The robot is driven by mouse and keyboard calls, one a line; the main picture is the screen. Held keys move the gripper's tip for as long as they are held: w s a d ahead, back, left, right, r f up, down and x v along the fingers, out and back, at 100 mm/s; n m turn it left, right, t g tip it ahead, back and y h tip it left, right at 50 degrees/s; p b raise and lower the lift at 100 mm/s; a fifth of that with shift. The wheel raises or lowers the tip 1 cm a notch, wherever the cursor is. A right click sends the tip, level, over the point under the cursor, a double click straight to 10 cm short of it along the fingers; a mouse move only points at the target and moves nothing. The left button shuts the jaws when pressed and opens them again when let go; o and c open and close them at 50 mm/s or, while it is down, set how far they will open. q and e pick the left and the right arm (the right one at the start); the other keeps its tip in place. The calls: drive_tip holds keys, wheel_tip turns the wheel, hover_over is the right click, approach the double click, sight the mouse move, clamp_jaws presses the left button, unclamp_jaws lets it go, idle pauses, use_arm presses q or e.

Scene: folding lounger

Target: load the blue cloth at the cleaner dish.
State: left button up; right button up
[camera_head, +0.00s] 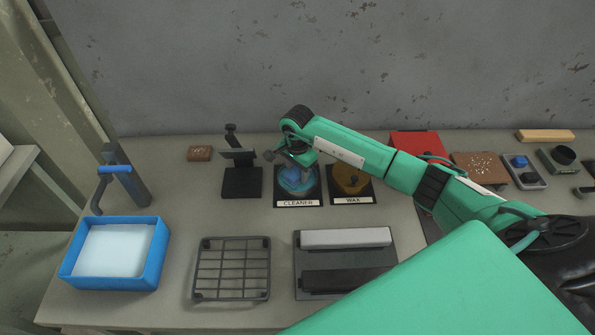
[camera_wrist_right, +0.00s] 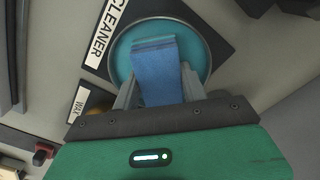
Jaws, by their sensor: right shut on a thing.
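The cleaner dish (camera_head: 307,187) is a round dish with teal contents on a black base labelled CLEANER, at the middle of the bench. It also shows in the right wrist view (camera_wrist_right: 122,50). My right gripper (camera_head: 290,160) is over this dish. In the right wrist view the gripper (camera_wrist_right: 160,92) is shut on the blue cloth (camera_wrist_right: 156,60), a folded strip whose far end lies over the teal contents. Whether the cloth touches them I cannot tell. In the head view the arm hides part of the dish and cloth. My left gripper does not show.
The wax dish (camera_head: 352,182) stands right beside the cleaner dish. A black stand (camera_head: 242,180) is close on the left. A blue tub (camera_head: 112,252), a wire rack (camera_head: 232,268) and a tray with two bars (camera_head: 343,262) lie in front.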

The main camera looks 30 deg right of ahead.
sight(298, 171)
drive_tip(key=shift+s+f, duration=0.1)
idle(0.4)
drive_tip(key=shift+r+p, duration=0.4)
drive_tip(key=shift+r, duration=0.45)
drive_tip(key=shift+r+p, duration=1.05)
drive_tip(key=shift+r, duration=1.65)
